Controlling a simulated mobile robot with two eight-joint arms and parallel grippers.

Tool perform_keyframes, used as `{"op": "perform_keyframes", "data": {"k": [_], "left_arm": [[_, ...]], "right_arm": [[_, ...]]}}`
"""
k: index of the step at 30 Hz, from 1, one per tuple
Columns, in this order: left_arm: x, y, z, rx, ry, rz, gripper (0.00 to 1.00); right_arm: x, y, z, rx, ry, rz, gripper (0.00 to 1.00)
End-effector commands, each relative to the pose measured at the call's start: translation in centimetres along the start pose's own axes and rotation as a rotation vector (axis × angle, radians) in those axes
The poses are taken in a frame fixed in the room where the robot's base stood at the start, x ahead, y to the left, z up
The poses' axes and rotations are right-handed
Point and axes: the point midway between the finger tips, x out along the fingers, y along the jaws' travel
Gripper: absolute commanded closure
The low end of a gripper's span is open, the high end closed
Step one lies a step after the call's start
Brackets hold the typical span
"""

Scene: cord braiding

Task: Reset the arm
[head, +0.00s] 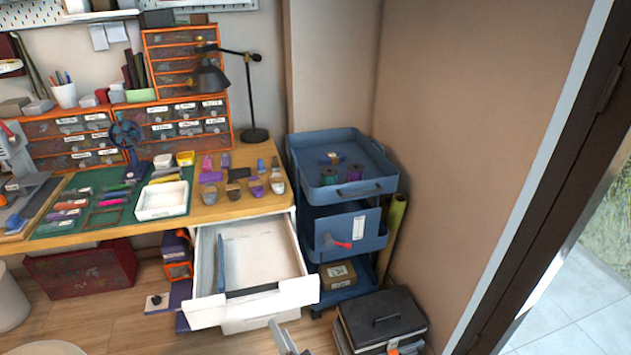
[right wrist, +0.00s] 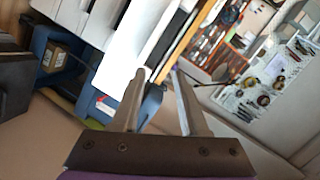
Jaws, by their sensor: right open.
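My right gripper (head: 284,338) shows at the bottom of the head view, in front of and below the open white drawer (head: 262,258). In the right wrist view the same gripper (right wrist: 160,75) has its two fingers apart, with nothing held between them. The drawer is pulled out under the wooden desk and looks mostly empty, with a divider along its left side. Only the tip part of my right gripper shows in the head view. My left gripper is in neither view.
A blue cart (head: 342,190) with spools in its top tray stands right of the drawer. A black toolbox (head: 382,318) is on the floor right of my gripper. The desk holds a green mat (head: 100,205), a white tray (head: 163,199) and a black lamp (head: 254,134).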

Motion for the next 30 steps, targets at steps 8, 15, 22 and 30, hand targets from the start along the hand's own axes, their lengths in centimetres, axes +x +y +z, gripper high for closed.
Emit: {"op": "perform_keyframes", "data": {"k": [8, 15, 22, 30], "left_arm": [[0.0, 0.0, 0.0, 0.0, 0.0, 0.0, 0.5], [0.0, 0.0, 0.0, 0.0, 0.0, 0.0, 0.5], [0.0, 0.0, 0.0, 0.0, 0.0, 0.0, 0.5], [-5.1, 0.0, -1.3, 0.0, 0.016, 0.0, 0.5]], "right_arm": [[-7.8, 4.1, -4.9, -0.376, -0.225, 0.279, 0.56], [-17.7, 9.3, -7.2, -0.592, -0.433, 0.564, 0.56], [-26.1, 12.7, -8.1, -0.683, -0.588, 0.78, 0.56], [-30.6, 9.1, -10.2, -0.711, -0.633, 0.851, 0.56]]}}
